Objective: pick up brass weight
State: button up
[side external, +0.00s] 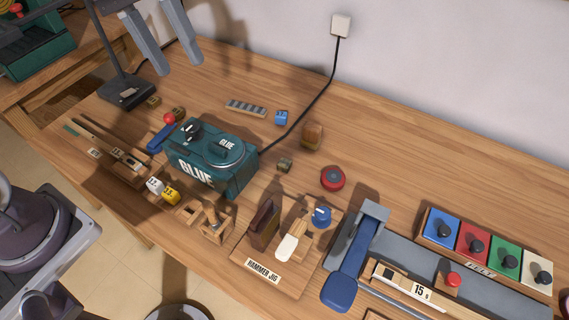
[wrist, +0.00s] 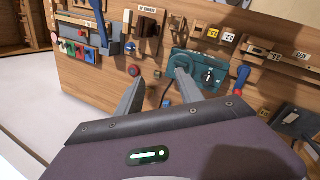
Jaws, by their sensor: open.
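My gripper (side external: 180,66) is open and empty, high above the back left of the bench. Its two grey fingers also show apart in the wrist view (wrist: 157,79). I cannot tell for certain which object is the brass weight. A small dull brass-coloured cube (side external: 285,164) sits on the bench right of the glue box. A larger brown-gold block (side external: 312,135) stands behind it.
The back right wood is clear.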

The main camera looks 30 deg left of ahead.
aim_at(284, 161)
jog(key=w+d+f+n+g+h, duration=0.1)
jog(key=w+f+n+g+h, duration=0.15)
jog(key=w+f, duration=0.65)
jog(key=w+f+n+h, duration=0.2)
jog(key=f, duration=0.5)
jog(key=w+d+f+n+g+h, duration=0.1)
jog(key=w+f+n+h, duration=0.1)
jog(key=f, duration=0.5)
jog(key=w+d+f+n+h, duration=0.1)
jog(key=w+f+n+h, duration=0.1)
jog(key=f, duration=0.6)
jog(key=shift+w+d+n+g, duration=0.15)
jog(key=shift+n+g, duration=0.2)
jog(key=shift+n, duration=0.2)
jog(key=shift+h, duration=0.25)
jog(key=x, duration=0.6)
jog(key=shift+d+r, duration=0.1)
jog(key=shift+d, duration=0.45)
grip_shut()
